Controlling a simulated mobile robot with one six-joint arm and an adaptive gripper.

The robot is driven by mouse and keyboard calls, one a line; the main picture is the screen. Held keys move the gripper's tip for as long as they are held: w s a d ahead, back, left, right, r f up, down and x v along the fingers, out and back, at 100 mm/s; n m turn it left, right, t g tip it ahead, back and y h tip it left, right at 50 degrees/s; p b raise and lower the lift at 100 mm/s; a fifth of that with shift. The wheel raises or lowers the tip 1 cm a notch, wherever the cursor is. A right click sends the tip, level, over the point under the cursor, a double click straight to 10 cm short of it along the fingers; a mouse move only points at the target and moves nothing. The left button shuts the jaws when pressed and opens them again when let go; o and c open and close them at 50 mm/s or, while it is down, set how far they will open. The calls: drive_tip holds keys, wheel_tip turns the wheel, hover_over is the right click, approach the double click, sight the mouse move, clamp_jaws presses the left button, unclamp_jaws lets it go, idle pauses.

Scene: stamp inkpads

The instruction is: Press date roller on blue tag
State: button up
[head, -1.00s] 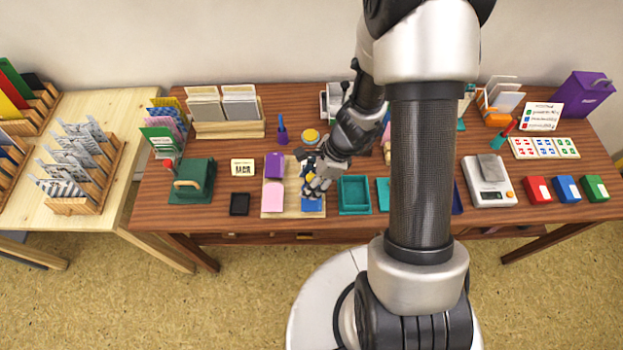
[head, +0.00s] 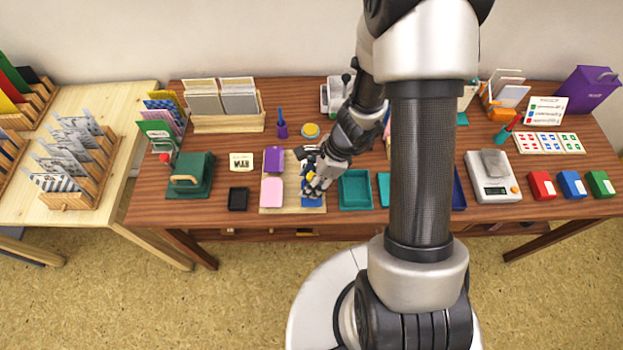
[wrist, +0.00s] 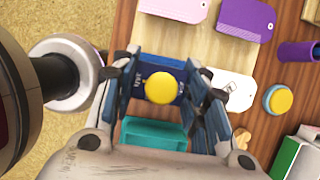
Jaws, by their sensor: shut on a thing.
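The blue tag (head: 312,203) lies at the front right corner of a light wooden board (head: 292,207). Part of it is hidden under my gripper (head: 318,186). The date roller shows in the wrist view as a round yellow knob (wrist: 160,88) between my two fingers, with dark blue around it. My gripper is shut on the roller and holds it over the blue tag. The roller's lower end is hidden, so I cannot tell whether it touches the tag.
A pink tag (head: 272,191) and a purple tag (head: 273,160) lie on the board's left side. A white tag (wrist: 232,90) lies behind the blue one. A teal tray (head: 355,204) stands close to the right, and a black inkpad (head: 238,209) to the left.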

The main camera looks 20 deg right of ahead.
drive_tip(key=shift+s+f+b, duration=0.1)
drive_tip(key=shift+f+b, duration=0.5)
drive_tip(key=shift+b, duration=0.05)
idle(1.4)
wheel_tip(320, 180, up, 7)
drive_tip(key=p, duration=0.6)
drive_tip(key=shift+r, duration=0.15)
idle(0.7)
